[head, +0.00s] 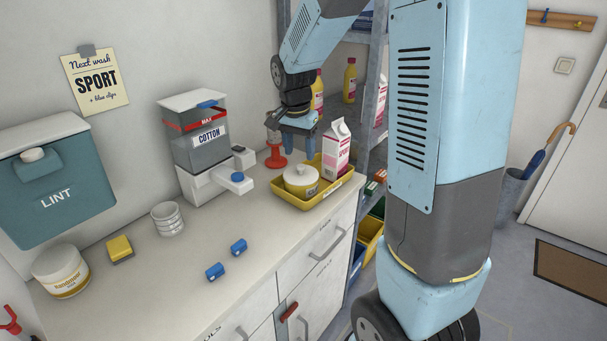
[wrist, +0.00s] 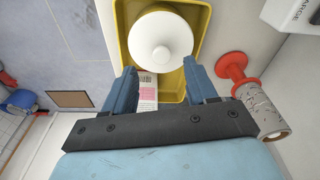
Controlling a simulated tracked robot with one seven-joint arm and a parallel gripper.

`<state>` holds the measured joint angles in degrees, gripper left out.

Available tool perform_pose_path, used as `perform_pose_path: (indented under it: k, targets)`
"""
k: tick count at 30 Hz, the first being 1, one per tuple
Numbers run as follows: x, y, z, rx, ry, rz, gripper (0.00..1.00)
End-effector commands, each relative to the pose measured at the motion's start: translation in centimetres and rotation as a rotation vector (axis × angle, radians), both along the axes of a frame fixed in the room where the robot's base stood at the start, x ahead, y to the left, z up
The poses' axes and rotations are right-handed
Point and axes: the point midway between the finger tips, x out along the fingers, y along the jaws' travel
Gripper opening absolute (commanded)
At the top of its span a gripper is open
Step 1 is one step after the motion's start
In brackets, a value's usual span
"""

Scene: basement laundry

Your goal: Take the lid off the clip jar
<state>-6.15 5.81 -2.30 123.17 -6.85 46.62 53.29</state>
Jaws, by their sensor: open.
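The clip jar (head: 301,187), a squat white jar with a yellow band, stands in the yellow tray on the counter. Its pale lid (head: 299,174) with a small knob is on it. In the wrist view the round white lid (wrist: 162,52) with its central knob lies just beyond the fingertips. My gripper (head: 298,143) is above the back part of the tray, higher than the jar and apart from it. In the wrist view my gripper (wrist: 161,76) is open, with nothing held between its blue fingers. The jar's body is mostly hidden there under the lid.
The yellow tray (head: 275,192) also holds a pink and white carton (head: 336,150), close beside the jar. A red stand (head: 275,155) with a roll (wrist: 262,108) is close to my gripper. Two blue clips (head: 215,271) lie on the clear counter front. The COTTON dispenser (head: 196,150) stands left.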

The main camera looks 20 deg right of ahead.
Motion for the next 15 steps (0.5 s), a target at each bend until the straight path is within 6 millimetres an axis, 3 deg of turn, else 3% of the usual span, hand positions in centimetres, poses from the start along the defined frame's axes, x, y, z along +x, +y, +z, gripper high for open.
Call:
perform_pose_path:
  k: [9,15]
  targets:
    - [0.9,-0.5,-3.6,-0.001,0.003,-0.001,0.57]
    - [1.0,-0.7,-5.0,-0.001,0.002,-0.001,0.57]
